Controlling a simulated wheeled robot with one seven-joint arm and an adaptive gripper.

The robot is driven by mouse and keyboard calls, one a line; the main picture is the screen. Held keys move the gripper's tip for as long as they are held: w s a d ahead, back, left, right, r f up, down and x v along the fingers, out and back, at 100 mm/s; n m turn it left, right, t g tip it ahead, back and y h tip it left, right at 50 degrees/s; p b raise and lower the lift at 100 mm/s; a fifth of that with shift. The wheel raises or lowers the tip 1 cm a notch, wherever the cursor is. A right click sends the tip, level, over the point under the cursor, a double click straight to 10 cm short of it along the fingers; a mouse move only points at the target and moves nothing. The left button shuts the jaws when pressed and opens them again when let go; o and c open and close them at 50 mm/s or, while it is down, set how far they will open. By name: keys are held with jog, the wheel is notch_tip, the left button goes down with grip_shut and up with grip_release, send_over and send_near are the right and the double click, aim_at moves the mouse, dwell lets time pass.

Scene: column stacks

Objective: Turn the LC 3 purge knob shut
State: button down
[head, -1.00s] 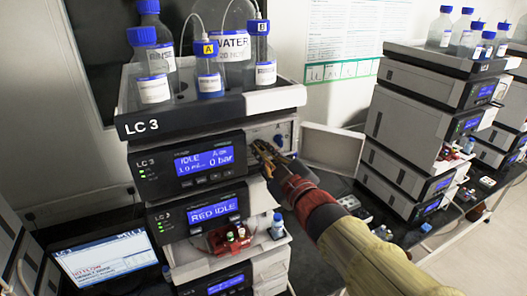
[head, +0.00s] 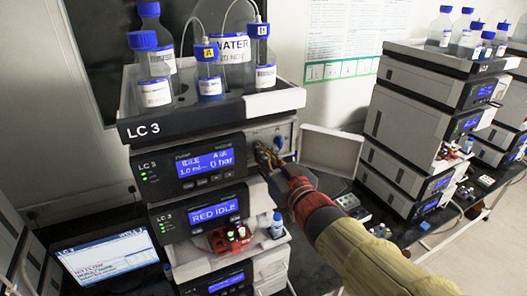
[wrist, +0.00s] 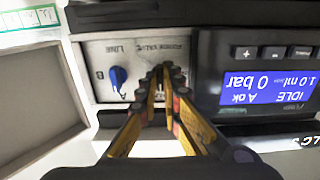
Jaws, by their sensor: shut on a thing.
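The LC 3 stack (head: 142,131) stands left of centre in the head view. Its top pump module has a white panel with the purge valve label (wrist: 165,46), which reads upside down in the wrist view. My gripper (wrist: 165,76) reaches this panel and is shut on the purge knob, which its fingers almost wholly hide. In the head view my gripper (head: 265,152) is at the panel's left part. A blue line knob (wrist: 118,76) sits beside the fingers, apart from them. The knob's angle cannot be seen.
The pump display (head: 204,162) reads idle and 0 bar. A white panel door (head: 331,149) stands open to the right of the panel. Solvent bottles (head: 153,80) with tubes stand in the tray on top. Another stack (head: 410,105) stands at right.

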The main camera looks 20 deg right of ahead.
jog(key=shift+f, duration=0.15)
dwell(0.3)
jog(key=c, duration=2)
grip_release()
jog(key=shift+s, duration=0.1)
jog(key=shift+s, duration=5.95)
